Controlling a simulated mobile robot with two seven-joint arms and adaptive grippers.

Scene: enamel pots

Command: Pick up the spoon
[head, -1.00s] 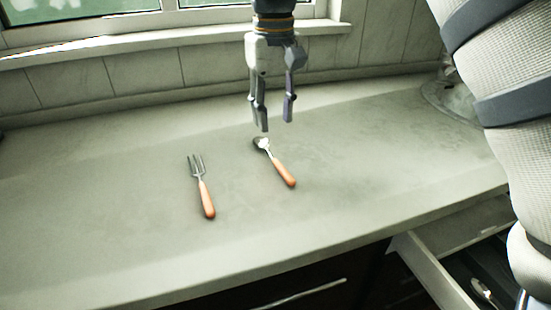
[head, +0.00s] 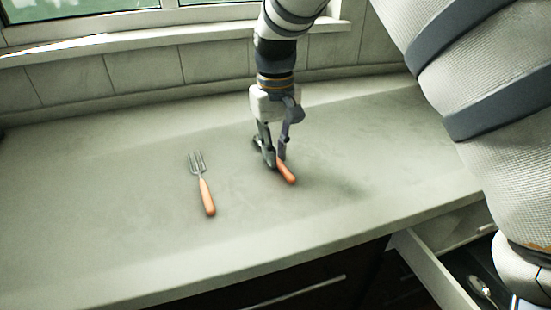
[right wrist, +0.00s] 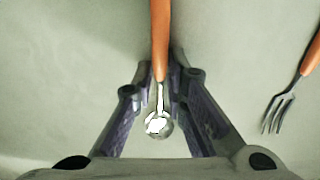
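The spoon (head: 286,173) lies on the counter with its orange handle toward the lower right. My right gripper (head: 275,162) is down at the counter over the spoon, with one finger on each side of it. In the right wrist view, the spoon's handle (right wrist: 160,40) runs between the two fingertips, with a narrow gap on both sides. The fingers look partly open and not clamped on it. In the head view they hide the spoon's middle. My left gripper is not in view.
A fork (head: 205,190) with an orange handle lies left of the spoon on the counter (head: 110,200). An open drawer (head: 433,272) at the lower right holds another spoon (head: 482,287). A window and tiled wall stand behind. The left of the counter is clear.

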